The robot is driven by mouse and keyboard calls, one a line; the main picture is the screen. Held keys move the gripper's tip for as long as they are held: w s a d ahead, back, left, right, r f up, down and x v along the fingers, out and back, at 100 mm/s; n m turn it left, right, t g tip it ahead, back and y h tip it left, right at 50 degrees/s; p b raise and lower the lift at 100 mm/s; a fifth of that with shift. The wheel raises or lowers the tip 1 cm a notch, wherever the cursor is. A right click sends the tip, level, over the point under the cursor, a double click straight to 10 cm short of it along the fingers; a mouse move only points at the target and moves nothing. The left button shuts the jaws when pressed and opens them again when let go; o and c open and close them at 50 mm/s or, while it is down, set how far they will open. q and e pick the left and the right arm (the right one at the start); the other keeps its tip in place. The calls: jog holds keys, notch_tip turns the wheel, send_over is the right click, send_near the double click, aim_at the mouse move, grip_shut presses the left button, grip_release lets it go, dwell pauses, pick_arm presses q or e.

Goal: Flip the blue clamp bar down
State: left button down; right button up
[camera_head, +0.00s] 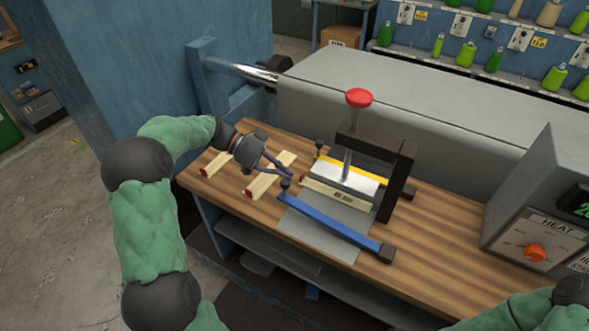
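The blue clamp bar (335,223) runs low across the front of a grey plate (311,233), from a dark block at its right end to a black knob (285,184) at its left end. It looks flat or nearly flat; I cannot tell if it touches the plate. My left gripper (284,173) is beside that left end, its dark fingers close to the knob. Whether it touches or grips the knob is unclear. My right arm (570,291) shows at the bottom right; its gripper is out of view.
A yellow bar (364,174) lies behind a silver block (346,178). A dark press frame (398,180) with a red knob (359,97) stands over them. Wooden strips (262,184) lie left on the bench. A heat control box (540,205) stands right.

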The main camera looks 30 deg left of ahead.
pick_arm(q)
jog(key=f, duration=0.1)
jog(key=a+f+b, duration=0.1)
jog(key=f, duration=0.1)
jog(key=f+b, duration=0.1)
jog(key=f, duration=0.1)
jog(key=shift+a, duration=0.3)
jog(key=shift+f+b, duration=0.4)
jog(key=shift+f, duration=0.35)
pick_arm(e)
jog(key=shift+f, duration=1.8)
pick_arm(q)
jog(key=shift+s+f, duration=0.1)
notch_tip(320, 180, up, 4)
jog(key=w+d+p, duration=0.1)
jog(key=w+p, duration=0.1)
jog(key=a+r+p, duration=0.1)
jog(key=a+p, duration=0.1)
jog(key=a, duration=0.8)
jog(key=shift+s, duration=0.45)
pick_arm(e)
jog(key=r, duration=0.2)
jog(key=a+r, duration=0.1)
jog(key=r, duration=0.1)
jog(key=shift+r, duration=0.15)
pick_arm(q)
jog(key=shift+d+r, duration=0.1)
